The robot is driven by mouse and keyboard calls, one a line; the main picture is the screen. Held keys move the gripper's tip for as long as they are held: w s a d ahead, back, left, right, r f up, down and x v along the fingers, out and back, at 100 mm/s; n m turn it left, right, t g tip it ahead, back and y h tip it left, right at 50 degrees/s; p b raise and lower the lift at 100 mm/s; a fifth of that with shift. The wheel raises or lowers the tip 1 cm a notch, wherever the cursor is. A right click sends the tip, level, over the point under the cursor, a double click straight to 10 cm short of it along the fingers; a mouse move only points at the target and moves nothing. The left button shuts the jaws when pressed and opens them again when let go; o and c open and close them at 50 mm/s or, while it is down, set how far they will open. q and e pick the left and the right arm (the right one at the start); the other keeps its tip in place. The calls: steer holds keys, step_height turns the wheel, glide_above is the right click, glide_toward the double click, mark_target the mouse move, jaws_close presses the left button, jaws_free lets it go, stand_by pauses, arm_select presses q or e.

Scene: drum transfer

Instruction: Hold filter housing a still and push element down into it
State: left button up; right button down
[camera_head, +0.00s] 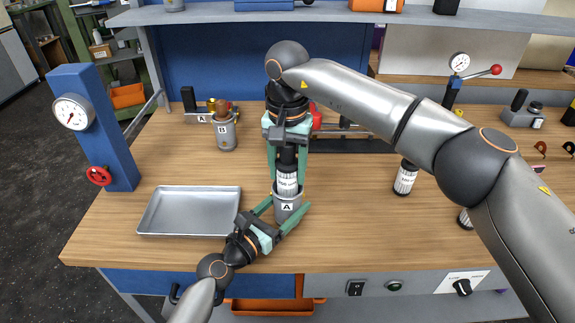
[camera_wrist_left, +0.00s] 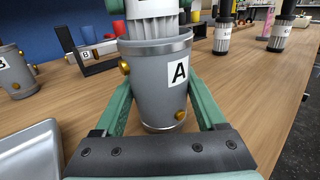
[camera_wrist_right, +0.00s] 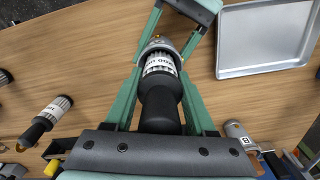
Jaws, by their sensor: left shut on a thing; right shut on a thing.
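Filter housing A (camera_head: 287,208) is a grey cup with an "A" label, upright on the wooden bench; it fills the left wrist view (camera_wrist_left: 160,90). My left gripper (camera_head: 288,212) is shut around its sides from the front. The element (camera_head: 287,178) has a black top and a white pleated, labelled body. It stands upright with its lower end inside the housing's mouth and much of its body above the rim. My right gripper (camera_head: 287,165) is shut on the element from above; the right wrist view shows its black handle (camera_wrist_right: 160,108) between the fingers.
A metal tray (camera_head: 190,211) lies left of the housing. Housing B (camera_head: 224,132) stands behind it, near a bracket. Another element (camera_head: 405,178) stands to the right, and one more (camera_head: 465,218) is partly behind my right arm. A blue gauge post (camera_head: 95,130) stands at the left edge.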

steer(key=shift+f, duration=0.85)
steer(key=shift+c, duration=0.7)
jaws_free()
steer(key=shift+d+f, duration=0.1)
steer(key=shift+f, duration=0.05)
step_height(320, 180, up, 12)
steer(key=shift+r, duration=0.15)
arm_select(q)
steer(key=o, duration=1.5)
